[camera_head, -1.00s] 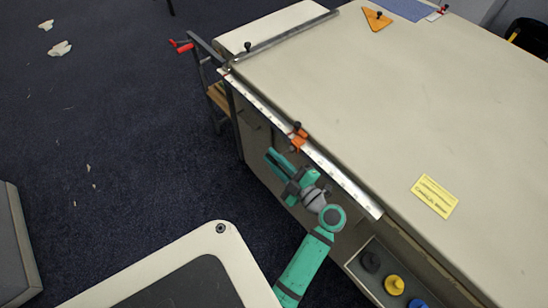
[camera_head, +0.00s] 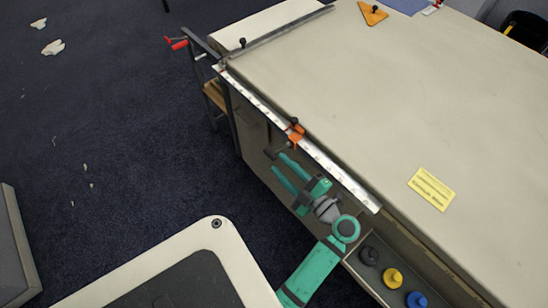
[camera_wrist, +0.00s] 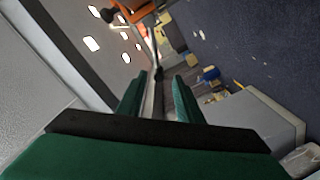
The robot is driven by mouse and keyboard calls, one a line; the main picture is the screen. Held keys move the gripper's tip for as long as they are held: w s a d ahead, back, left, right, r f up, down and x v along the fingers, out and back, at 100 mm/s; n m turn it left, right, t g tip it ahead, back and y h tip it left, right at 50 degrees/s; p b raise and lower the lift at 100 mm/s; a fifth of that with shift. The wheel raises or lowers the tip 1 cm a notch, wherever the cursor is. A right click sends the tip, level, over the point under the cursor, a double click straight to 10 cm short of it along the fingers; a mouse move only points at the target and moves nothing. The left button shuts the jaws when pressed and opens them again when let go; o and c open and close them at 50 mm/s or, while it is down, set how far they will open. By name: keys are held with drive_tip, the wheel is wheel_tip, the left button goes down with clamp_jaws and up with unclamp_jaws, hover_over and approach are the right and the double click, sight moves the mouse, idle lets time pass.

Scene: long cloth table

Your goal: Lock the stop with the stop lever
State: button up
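The orange stop (camera_head: 296,134) sits on the white ruler rail (camera_head: 262,104) along the table's near edge, with a small dark knob on top. A dark stop lever (camera_head: 275,152) hangs below it on the table's side. My teal gripper (camera_head: 279,163) is just below the lever, its two fingers apart and pointing up-left. In the wrist view the orange stop (camera_wrist: 137,7) is at the top, partly cut off. A thin grey bar with a dark tip (camera_wrist: 158,74) shows between my fingers (camera_wrist: 158,88); contact cannot be told.
A yellow label (camera_head: 432,188) and an orange triangle (camera_head: 373,13) lie on the cloth table (camera_head: 350,90). Black, yellow and blue knobs (camera_head: 392,278) stand in a tray below the near edge. A red-handled crank (camera_head: 178,44) sticks out at the far corner.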

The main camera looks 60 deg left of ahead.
drive_tip(key=shift+w+d, duration=0.15)
drive_tip(key=shift+d, duration=1.1)
drive_tip(key=shift+w+d, duration=0.15)
drive_tip(key=shift+d, duration=1.1)
drive_tip(key=s+d+f+m+t+h, duration=0.2)
drive_tip(key=d+f+m+t+h, duration=0.5)
drive_tip(key=m, duration=0.4)
drive_tip(key=s+d+f+m+t+h, duration=0.2)
drive_tip(key=d+f+m+t+h, duration=0.25)
drive_tip(key=d+f+m, duration=0.5)
drive_tip(key=s+d+r+m+t+h, duration=0.45)
drive_tip(key=d+r+m, duration=0.2)
drive_tip(key=d, duration=0.35)
drive_tip(key=s+d+r+m+t+h, duration=0.1)
drive_tip(key=s+r, duration=0.4)
drive_tip(key=r, duration=0.5)
drive_tip(key=shift+s+d+r+m+t+h, duration=0.15)
drive_tip(key=shift+s+d+m+t+h, duration=0.3)
drive_tip(key=shift+d+m, duration=0.5)
